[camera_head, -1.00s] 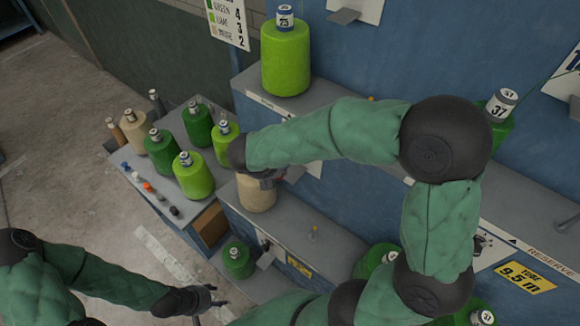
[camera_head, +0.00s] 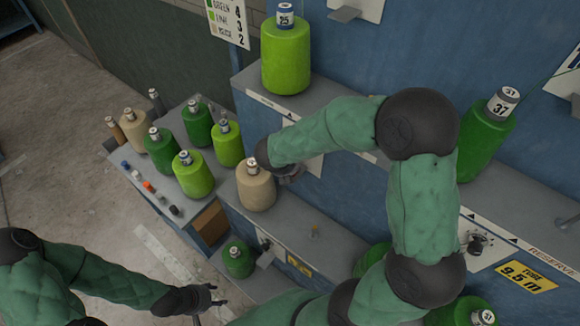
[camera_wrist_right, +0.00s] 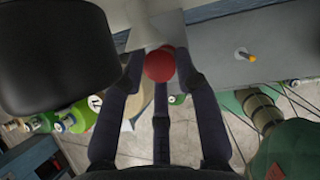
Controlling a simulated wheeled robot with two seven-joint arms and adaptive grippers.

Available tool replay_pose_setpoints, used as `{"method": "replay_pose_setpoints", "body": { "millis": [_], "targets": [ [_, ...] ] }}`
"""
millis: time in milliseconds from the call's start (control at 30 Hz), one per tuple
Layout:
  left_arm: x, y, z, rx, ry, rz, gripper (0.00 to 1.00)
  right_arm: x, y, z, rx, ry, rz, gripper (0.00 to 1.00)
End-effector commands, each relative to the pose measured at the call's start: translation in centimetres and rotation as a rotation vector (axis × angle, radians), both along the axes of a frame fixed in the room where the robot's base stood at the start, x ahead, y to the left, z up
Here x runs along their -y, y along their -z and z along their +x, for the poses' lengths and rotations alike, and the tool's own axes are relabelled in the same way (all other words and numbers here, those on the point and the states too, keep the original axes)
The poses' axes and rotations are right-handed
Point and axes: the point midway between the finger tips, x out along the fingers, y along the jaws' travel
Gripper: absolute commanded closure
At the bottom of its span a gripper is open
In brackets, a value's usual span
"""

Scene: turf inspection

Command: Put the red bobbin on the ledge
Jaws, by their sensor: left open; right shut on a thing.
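A round red piece, the red bobbin (camera_wrist_right: 160,65), sits between the fingertips of my right gripper (camera_wrist_right: 160,72) in the right wrist view. That gripper is shut on it. In the head view my right gripper (camera_head: 291,171) is partly hidden beside the beige cone (camera_head: 256,190), and I cannot make out the bobbin there. A grey lower ledge (camera_head: 335,245) with a yellow-tipped peg (camera_head: 314,230) lies below the gripper; the ledge (camera_wrist_right: 215,55) also shows in the wrist view. My left gripper (camera_head: 208,300) is open and empty, low over the floor.
Several green, lime and beige cones stand on a side table (camera_head: 130,172) with small coloured pieces along its edge. A large lime cone (camera_head: 286,55) and green cone 37 (camera_head: 484,140) stand on the upper shelf (camera_head: 335,92). A green cone (camera_head: 238,260) stands low near the ledge.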

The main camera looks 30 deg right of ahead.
Motion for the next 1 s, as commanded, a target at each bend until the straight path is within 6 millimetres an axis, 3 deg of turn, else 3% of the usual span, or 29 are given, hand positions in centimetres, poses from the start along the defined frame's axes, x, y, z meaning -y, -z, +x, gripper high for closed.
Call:
{"method": "replay_pose_setpoints", "body": {
  "millis": [267,300,400,767,1000],
  "targets": [
    [0.0,0.2,0.0,0.000,0.000,0.000,0.47,0.0,0.2,0.0,0.000,0.000,0.000,0.90],
    [0.0,0.2,0.0,0.000,0.000,0.000,0.47,0.0,0.3,0.0,0.000,0.000,0.000,0.65],
    [0.0,0.1,0.0,0.000,0.000,0.000,0.47,0.0,0.2,0.0,0.000,0.000,0.000,0.43],
    [0.0,0.0,0.0,0.000,0.000,0.000,0.47,0.0,0.0,0.0,0.000,0.000,0.000,0.43],
    [0.0,-0.5,0.0,0.000,0.000,0.000,0.47,-1.2,-2.9,-0.8,0.004,-0.002,0.000,0.43]
  ]
}}
